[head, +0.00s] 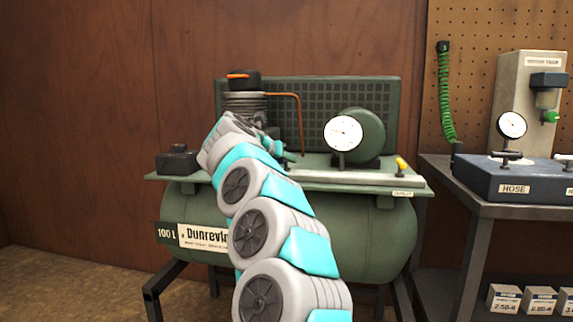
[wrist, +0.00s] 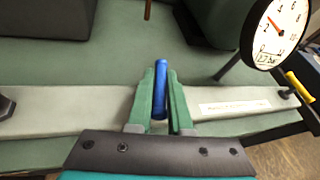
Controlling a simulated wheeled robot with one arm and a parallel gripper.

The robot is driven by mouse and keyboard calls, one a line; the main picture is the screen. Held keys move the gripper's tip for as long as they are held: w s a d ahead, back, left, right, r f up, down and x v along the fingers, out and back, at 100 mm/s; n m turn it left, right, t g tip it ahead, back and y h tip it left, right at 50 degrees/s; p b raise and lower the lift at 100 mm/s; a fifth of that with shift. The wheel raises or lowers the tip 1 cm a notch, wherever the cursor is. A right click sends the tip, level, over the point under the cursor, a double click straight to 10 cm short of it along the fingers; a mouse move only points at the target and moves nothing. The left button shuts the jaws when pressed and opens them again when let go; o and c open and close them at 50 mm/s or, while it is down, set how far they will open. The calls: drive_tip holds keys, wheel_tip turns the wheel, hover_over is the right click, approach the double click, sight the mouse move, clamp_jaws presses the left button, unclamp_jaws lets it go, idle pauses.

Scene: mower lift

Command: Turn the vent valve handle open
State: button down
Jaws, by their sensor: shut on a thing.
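A blue handle (wrist: 159,88) stands over the pale rail (wrist: 65,112) on the green compressor. My gripper (wrist: 160,92) is shut on this blue handle, with one green finger on each side of it. In the head view my gripper (head: 287,155) is partly hidden by my arm, and the blue handle cannot be made out. A yellow handle (wrist: 300,86) is at the rail's right end, apart from my gripper; it also shows in the head view (head: 402,164). I cannot read in these frames which handle is the vent valve.
A round gauge (head: 343,133) stands behind the rail. The compressor's tank (head: 375,235) is below, and a copper pipe (head: 300,125) rises behind my gripper. A metal bench (head: 440,175) with a blue hose block (head: 520,180) is at the right.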

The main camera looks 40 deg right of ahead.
drive_tip(key=shift+n+t+y+p, duration=0.4)
drive_tip(key=shift+n+t+y, duration=0.3)
drive_tip(key=shift+n+t, duration=0.7)
drive_tip(key=c, duration=0.8)
unclamp_jaws()
drive_tip(key=shift+c, duration=0.2)
drive_tip(key=v, duration=0.7)
drive_tip(key=shift+s+a+r, duration=0.2)
drive_tip(key=shift+a+r, duration=0.05)
